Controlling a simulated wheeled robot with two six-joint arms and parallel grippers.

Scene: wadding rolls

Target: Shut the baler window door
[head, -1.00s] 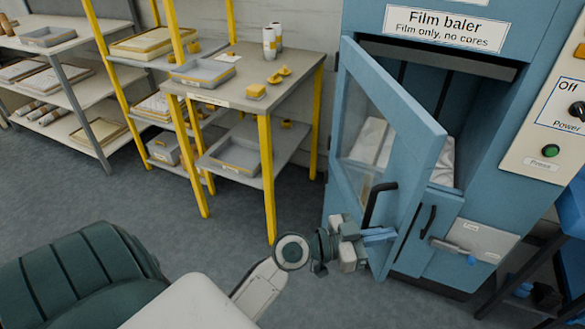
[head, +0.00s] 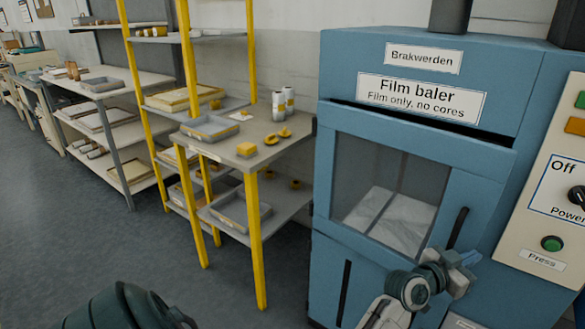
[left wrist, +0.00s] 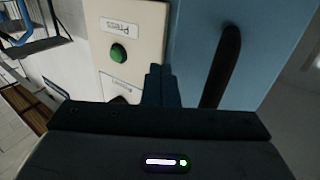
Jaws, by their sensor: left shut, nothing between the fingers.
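The baler window door (head: 325,226) is a blue frame around a clear pane on the front of the film baler (head: 345,75). It lies across the opening and looks flush with the baler front; I cannot tell whether it is latched. White film shows behind the pane. The door's black upright handle (head: 457,228) is at its right side and also shows in the left wrist view (left wrist: 222,65). My left gripper (head: 468,264) is shut and empty, in front of the door's lower right, beside the handle and not around it. Its closed blue fingers (left wrist: 157,85) show in the left wrist view.
A control panel with a green press button (head: 552,243) is right of the door. A grey table with yellow legs (head: 255,240) stands left of the baler, holding trays, tape and rolls. Shelves line the wall farther left. The floor (head: 110,250) at left is clear.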

